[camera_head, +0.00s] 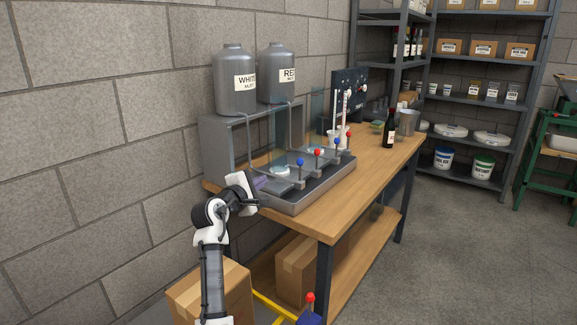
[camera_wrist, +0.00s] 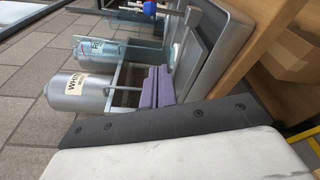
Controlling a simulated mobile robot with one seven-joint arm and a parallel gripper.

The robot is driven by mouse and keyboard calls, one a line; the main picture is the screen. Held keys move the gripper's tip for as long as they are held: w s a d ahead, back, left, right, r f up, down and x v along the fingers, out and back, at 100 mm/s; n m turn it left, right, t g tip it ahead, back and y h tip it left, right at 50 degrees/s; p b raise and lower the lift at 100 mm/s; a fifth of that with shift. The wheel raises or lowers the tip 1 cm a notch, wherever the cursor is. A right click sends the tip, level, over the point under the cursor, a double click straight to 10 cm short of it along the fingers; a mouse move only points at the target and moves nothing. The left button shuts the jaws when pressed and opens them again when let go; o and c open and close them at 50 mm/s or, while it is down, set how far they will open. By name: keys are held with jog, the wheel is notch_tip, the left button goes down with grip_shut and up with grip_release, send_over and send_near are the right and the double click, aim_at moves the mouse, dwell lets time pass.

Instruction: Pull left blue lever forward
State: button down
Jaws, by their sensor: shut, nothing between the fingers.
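The left blue lever (camera_head: 300,162) stands upright on the front rail of the grey filling machine, its round blue knob on top of a thin stem. A blue knob (camera_wrist: 193,15) also shows at the top of the wrist view, beside a red one. My gripper (camera_head: 262,184) has purple fingers, which are shut and empty. It is at the near left corner of the machine's tray, left of the left blue lever and apart from it. The fingers (camera_wrist: 158,87) also show in the wrist view, closed together over the tray side, pointing toward the machine.
A red lever (camera_head: 317,153) stands just right of the left blue lever, with another blue lever (camera_head: 337,141) and red lever (camera_head: 349,134) farther along. Two grey tanks (camera_head: 234,95) stand behind. A dark bottle (camera_head: 389,130) and metal bucket (camera_head: 408,122) stand on the wooden table (camera_head: 340,205).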

aim_at(300, 170)
jog(key=shift+s+r, duration=0.1)
jog(key=p+x, duration=0.1)
jog(key=x, duration=0.8)
jog(key=shift+w, duration=0.35)
jog(key=d, duration=0.2)
jog(key=d+r+p, duration=0.1)
jog(key=d, duration=0.1)
jog(key=shift+s+r, duration=0.1)
jog(key=shift+s, duration=0.05)
